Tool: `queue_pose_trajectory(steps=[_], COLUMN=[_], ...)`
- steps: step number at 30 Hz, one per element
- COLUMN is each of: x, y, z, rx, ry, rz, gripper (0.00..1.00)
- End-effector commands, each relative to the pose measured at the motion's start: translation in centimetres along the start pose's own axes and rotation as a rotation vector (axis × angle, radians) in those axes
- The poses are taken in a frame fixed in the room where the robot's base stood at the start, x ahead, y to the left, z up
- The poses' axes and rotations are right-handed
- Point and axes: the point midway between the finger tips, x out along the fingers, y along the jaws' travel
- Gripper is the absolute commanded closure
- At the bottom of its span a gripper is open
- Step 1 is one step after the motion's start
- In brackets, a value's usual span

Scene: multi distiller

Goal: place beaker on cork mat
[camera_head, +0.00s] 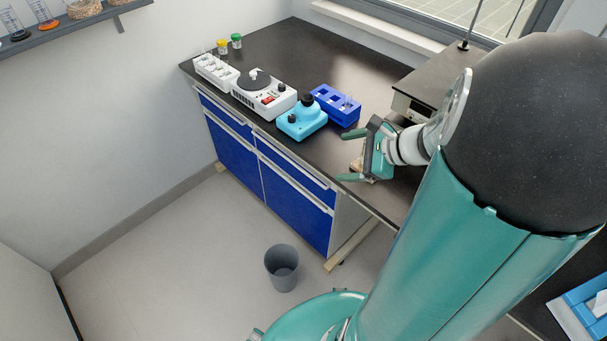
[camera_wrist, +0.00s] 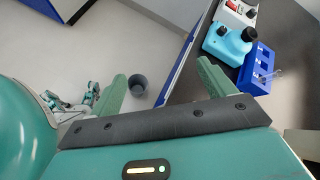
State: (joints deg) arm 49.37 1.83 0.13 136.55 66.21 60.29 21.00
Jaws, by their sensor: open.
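My gripper (camera_head: 352,155) is open above the front edge of the dark bench, with its fingers pointing left. I cannot make out a cork mat with certainty.
The bench (camera_head: 320,60) carries a white rack (camera_head: 215,72), a white device with a dark round top (camera_head: 262,92), a light-blue device (camera_head: 301,120) and a blue rack (camera_head: 336,105). A grey box (camera_head: 440,85) stands behind my gripper. A bin (camera_head: 282,268) is on the floor.

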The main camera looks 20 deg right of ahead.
Motion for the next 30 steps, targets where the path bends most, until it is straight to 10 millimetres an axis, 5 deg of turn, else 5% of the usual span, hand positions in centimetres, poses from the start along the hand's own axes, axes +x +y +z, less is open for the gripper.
queue_pose_trajectory(steps=[1, 6, 12, 18, 23, 30], x=[0.6, 0.9, -0.8, -3.5, -4.6, -4.7], y=[1.3, 6.0, 10.0, 11.6, 11.7, 11.7], z=[2.9, 8.9, 13.7, 16.9, 18.0, 18.0], rx=[-0.162, -0.685, -1.317, -1.862, -2.06, -2.081], ry=[0.02, 0.096, 0.188, 0.294, 0.347, 0.355], rz=[0.08, 0.313, 0.506, 0.591, 0.604, 0.61], gripper=[0.18, 0.18, 0.18, 0.18, 0.18, 0.18])
